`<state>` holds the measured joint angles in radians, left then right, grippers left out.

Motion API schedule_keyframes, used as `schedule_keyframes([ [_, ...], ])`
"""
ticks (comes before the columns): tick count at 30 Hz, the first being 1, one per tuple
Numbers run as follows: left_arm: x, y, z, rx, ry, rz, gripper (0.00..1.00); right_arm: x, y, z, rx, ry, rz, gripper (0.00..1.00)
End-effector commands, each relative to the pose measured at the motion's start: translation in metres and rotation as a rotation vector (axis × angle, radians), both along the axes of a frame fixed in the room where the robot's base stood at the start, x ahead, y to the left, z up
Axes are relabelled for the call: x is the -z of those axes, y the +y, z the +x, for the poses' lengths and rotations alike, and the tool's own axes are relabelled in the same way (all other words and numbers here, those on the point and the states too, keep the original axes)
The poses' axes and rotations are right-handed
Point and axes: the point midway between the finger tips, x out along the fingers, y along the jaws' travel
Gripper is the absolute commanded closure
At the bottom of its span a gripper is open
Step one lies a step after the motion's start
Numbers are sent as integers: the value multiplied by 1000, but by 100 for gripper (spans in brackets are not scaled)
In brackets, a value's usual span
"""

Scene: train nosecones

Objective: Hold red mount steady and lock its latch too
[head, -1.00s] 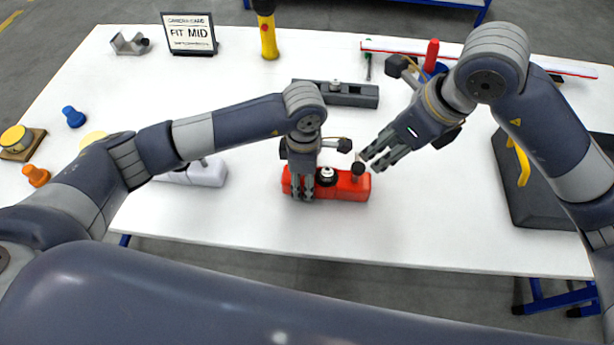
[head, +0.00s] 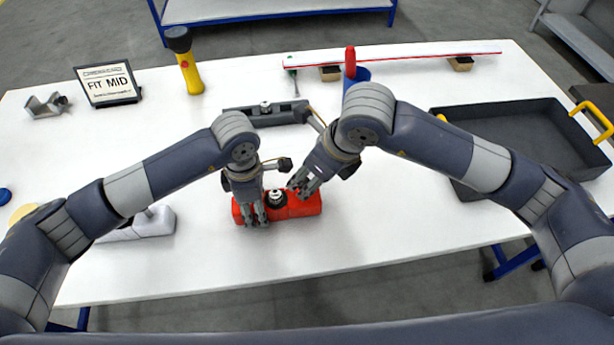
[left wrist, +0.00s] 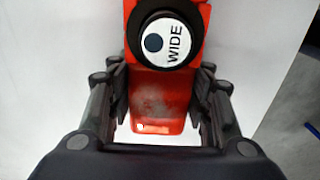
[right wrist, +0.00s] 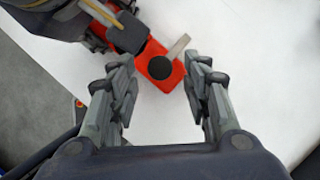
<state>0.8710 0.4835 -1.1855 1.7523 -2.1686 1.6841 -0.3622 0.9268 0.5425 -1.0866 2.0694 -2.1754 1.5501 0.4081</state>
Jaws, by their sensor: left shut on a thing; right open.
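The red mount (head: 305,206) lies on the white table near its front edge. My left gripper (head: 255,219) points down and is shut across its left end. My right gripper (head: 298,189) is open above the mount's right end, angled down. In the right wrist view a black round knob (right wrist: 160,68) and a pale lever (right wrist: 178,47) show on that end, between and beyond the open fingers. Whether the latch is locked cannot be told.
A grey mount (head: 267,113) lies behind the red one, and a white mount (head: 150,224) lies to its left, partly behind my left arm. A dark tray (head: 540,135) stands at the right. A sign (head: 108,86) reads FIT MID.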

Motion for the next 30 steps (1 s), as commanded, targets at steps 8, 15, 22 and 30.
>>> schedule_keyframes([
  [8, 0, 0, 0, -1, -1, 0, 82, 16, 5, 4, -1, 0, 0, 56],
  [15, 0, 0, 1, -1, -1, 0, 82, 16, 5, 4, -1, 0, 0, 60],
  [22, 0, 0, 0, -1, -1, 0, 82, 16, 5, 4, -1, 0, 0, 100],
  [30, 0, 0, 0, -1, -1, 0, 82, 16, 5, 5, -19, -1, -1, 100],
])
